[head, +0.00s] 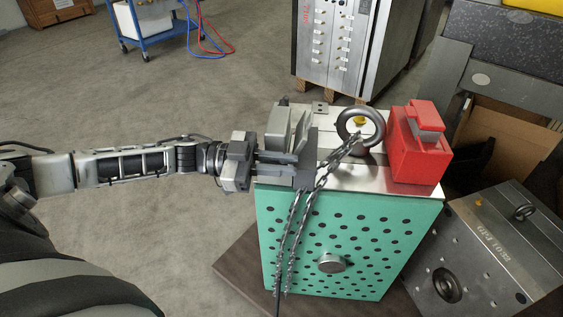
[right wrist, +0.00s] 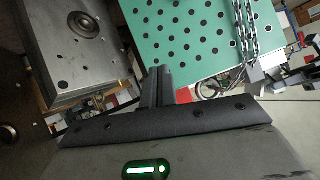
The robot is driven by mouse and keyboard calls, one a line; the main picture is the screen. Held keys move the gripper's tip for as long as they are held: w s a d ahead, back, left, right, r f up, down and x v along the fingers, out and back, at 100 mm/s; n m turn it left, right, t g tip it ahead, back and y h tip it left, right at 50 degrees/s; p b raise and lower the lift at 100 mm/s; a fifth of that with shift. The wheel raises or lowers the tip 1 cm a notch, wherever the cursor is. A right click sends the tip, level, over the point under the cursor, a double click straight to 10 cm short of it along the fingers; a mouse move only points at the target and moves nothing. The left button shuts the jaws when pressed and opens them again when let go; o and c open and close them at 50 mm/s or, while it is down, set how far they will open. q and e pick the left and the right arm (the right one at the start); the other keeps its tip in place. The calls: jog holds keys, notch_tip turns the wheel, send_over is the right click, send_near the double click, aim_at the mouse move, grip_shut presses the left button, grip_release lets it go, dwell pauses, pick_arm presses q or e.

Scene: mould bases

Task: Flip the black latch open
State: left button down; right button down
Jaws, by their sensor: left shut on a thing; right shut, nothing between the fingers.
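A green mould base (head: 300,235) with rows of dark holes and a bare metal top stands in the middle of the head view.
A steel chain (head: 318,185) hangs from an eye bolt (head: 360,125) beside my left gripper. A red block (head: 420,145) sits on the top right. A grey mould (head: 490,255) lies at right, a steel one (head: 336,50) stands behind.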

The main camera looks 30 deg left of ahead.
pick_arm(q)
jog(key=shift+s+f, duration=0.1)
jog(key=shift+f, duration=0.05)
jog(key=f+m, duration=0.1)
jog(key=m, duration=0.1)
jog(key=f+m, duration=0.1)
jog(key=m, duration=0.1)
jog(key=s+m, duration=0.1)
jog(key=m, duration=0.2)
jog(key=shift+d+f, duration=0.3)
jog(key=shift+f, duration=0.1)
jog(key=shift+f+m, duration=0.2)
jog(key=shift+m, duration=0.5)
pick_arm(e)
jog(key=shift+w+f, duration=0.1)
jog(key=shift+f, duration=0.05)
pick_arm(q)
jog(key=shift+f, duration=0.1)
jog(key=c, duration=1.5)
grip_release()
jog(key=shift+f, duration=0.1)
